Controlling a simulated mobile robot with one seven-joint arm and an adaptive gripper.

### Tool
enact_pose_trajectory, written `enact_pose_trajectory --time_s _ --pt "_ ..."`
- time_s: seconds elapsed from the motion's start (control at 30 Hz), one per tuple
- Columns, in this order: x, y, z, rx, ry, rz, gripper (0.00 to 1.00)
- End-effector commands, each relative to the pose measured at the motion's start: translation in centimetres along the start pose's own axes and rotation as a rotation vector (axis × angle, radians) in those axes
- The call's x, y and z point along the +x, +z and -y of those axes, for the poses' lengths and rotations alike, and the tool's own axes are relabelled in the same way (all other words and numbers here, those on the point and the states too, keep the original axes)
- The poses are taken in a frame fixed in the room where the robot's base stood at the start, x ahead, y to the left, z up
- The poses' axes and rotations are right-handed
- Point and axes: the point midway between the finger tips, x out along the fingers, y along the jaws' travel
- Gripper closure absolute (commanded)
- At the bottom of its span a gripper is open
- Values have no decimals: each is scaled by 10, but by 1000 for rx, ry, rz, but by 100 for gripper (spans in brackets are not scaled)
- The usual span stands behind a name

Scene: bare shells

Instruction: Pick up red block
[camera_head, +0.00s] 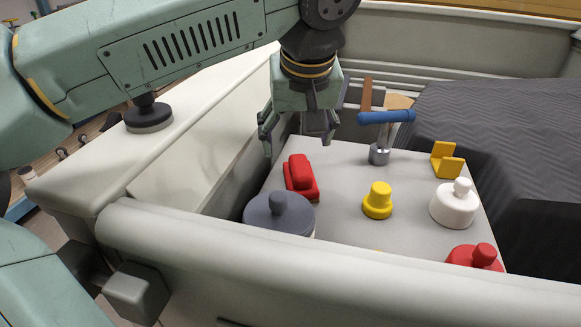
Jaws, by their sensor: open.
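A red block (300,174) with a raised, rounded top stands on the left part of a light grey surface (340,200). My gripper (298,140) hangs above and slightly behind it, pointing down. Its fingers are spread apart with nothing between them. The gripper looks clear of the block, though the exact gap is hard to tell from this one view. Another red piece (474,257), a round base with a knob, stands at the front right, partly hidden by the pale front rail.
Close to the red block is a dark grey lidded piece (279,214). Yellow pieces (378,201) (446,160), a white knobbed piece (454,203) and a blue-handled hammer-like tool (386,117) stand further right. Pale walls (330,258) enclose the surface. A dark quilted cover (500,120) lies right.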

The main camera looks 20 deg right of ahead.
Motion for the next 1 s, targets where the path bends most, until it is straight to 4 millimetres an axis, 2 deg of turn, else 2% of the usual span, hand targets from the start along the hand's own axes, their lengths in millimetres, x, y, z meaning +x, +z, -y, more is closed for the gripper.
enact_pose_trajectory --time_s 0.2,0.47,0.7,1.0 --pt "34 1 0 1 0 1 31" --pt "55 2 -4 2 1 1 31" --pt "90 5 -9 0 2 2 31" --pt "97 5 -9 0 3 1 31"
